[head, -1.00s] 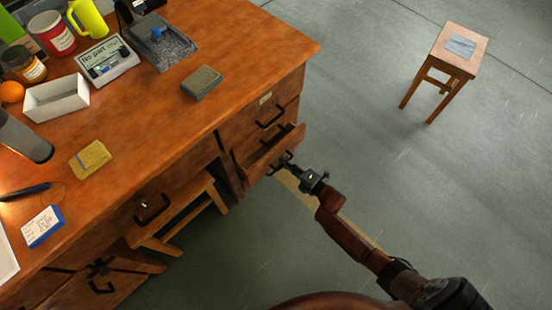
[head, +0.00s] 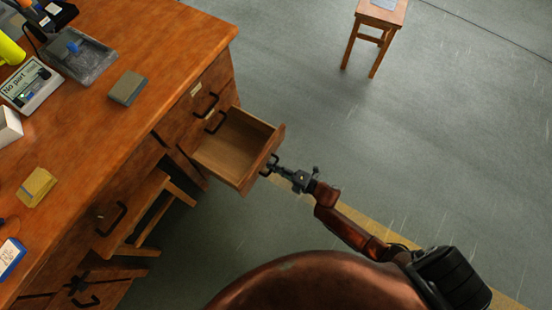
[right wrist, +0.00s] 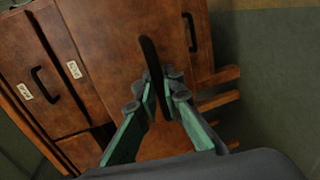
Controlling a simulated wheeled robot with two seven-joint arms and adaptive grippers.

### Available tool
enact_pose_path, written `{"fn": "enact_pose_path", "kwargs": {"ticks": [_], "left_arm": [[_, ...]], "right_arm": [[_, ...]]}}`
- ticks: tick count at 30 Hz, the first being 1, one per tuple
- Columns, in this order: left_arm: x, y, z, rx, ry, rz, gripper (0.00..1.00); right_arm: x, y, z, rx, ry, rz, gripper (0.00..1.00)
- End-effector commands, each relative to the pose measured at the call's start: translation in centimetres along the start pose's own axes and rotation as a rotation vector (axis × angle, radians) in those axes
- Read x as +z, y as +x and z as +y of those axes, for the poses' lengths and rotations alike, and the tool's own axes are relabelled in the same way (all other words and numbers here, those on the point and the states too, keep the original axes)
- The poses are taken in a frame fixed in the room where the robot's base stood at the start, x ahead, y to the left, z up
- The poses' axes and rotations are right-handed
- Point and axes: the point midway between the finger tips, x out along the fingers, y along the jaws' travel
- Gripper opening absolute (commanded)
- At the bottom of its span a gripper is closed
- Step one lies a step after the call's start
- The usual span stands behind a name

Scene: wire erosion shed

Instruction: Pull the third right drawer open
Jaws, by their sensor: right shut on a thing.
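The third right drawer (head: 235,150) is pulled well out of the desk's right pedestal, and its inside looks empty. Its dark bar handle (head: 268,165) is on the front panel. My right gripper (head: 273,167) is shut on this handle, with its arm reaching in from the lower right. In the right wrist view, the green-padded fingers (right wrist: 160,92) close around the dark handle (right wrist: 149,58) against the brown drawer front (right wrist: 110,35). Two closed drawers with dark handles (head: 206,103) are above it. My left gripper is not in view.
The wooden desk (head: 150,50) carries a grey block (head: 127,87), a yellow block (head: 37,187) and a sign (head: 30,85). A wooden stool (head: 150,210) is in the knee space. Another stool (head: 375,40) stands at the back. The floor right of the drawer is clear.

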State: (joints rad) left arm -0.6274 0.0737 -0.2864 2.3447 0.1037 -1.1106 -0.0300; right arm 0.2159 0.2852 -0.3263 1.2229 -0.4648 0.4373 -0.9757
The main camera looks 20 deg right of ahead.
Motion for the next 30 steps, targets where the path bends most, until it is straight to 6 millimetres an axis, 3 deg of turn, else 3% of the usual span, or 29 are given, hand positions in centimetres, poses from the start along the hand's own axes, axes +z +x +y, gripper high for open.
{"fn": "enact_pose_path", "kwargs": {"ticks": [10, 11, 18, 26, 30], "left_arm": [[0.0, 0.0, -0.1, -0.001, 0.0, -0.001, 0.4], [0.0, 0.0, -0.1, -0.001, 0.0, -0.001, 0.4], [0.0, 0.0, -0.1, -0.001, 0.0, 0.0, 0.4], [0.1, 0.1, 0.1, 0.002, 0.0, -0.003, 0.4], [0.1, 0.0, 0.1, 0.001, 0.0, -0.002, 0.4]], "right_arm": [[-0.1, -0.1, -0.2, -0.002, 0.0, 0.003, 0.0], [-0.1, -0.1, -0.2, -0.002, 0.0, 0.002, 0.1], [0.0, -0.1, -0.1, -0.001, 0.0, 0.0, 0.26], [0.0, -0.2, -0.1, 0.0, 0.0, 0.0, 0.26], [0.0, -1.3, -0.1, -0.001, 0.0, 0.0, 0.26]]}}
